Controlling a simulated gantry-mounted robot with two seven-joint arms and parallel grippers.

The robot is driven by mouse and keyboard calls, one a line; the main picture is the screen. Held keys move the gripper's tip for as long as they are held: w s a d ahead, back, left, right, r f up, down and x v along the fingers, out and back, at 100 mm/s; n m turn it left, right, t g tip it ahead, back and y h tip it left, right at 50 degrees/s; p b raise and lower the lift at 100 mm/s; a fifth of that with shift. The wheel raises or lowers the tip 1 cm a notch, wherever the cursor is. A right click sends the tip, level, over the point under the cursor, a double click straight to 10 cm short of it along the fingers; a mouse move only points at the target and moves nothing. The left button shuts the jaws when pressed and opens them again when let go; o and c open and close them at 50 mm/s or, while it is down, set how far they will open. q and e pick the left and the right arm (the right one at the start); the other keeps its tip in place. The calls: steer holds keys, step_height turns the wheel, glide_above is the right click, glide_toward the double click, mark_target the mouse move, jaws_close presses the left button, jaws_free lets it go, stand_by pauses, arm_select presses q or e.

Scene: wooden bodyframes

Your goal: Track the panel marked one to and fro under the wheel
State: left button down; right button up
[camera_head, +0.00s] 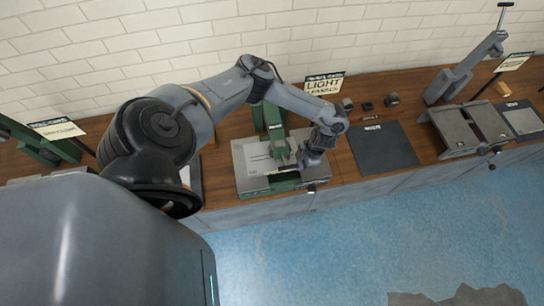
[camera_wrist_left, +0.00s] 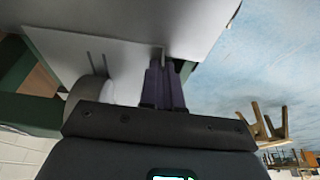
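In the head view a green machine (camera_head: 274,117) stands on a grey base (camera_head: 243,160) on the bench. A pale flat panel (camera_head: 262,165) lies at its front; I cannot read its mark. My left gripper (camera_head: 303,161) is at the right side of the panel, pointing down. In the left wrist view the fingers (camera_wrist_left: 166,82) are close together, and the edge of the pale panel (camera_wrist_left: 125,65) runs in between them. A rounded pale part (camera_wrist_left: 90,92), perhaps the wheel, is partly hidden behind the gripper body. The right gripper is not in view.
A dark mat (camera_head: 383,149) lies right of the machine, with small blocks (camera_head: 391,99) behind it. Another grey machine (camera_head: 465,128) stands farther right. A sign (camera_head: 323,85) stands behind. The blue floor (camera_head: 370,225) in front is clear nearby; wooden stools (camera_wrist_left: 265,125) show in the wrist view.

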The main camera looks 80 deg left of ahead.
arm_select(q)
steer(key=c, duration=1.8)
jaws_free()
steer(key=o, duration=0.5)
steer(key=shift+o, duration=0.6)
steer(key=o, duration=0.5)
steer(key=shift+c, duration=0.2)
steer(key=shift+w, duration=0.1)
steer(key=shift+w+f+b, duration=0.15)
steer(key=shift+w+b, duration=2.1)
steer(key=shift+w, duration=0.1)
steer(key=shift+r, duration=0.25)
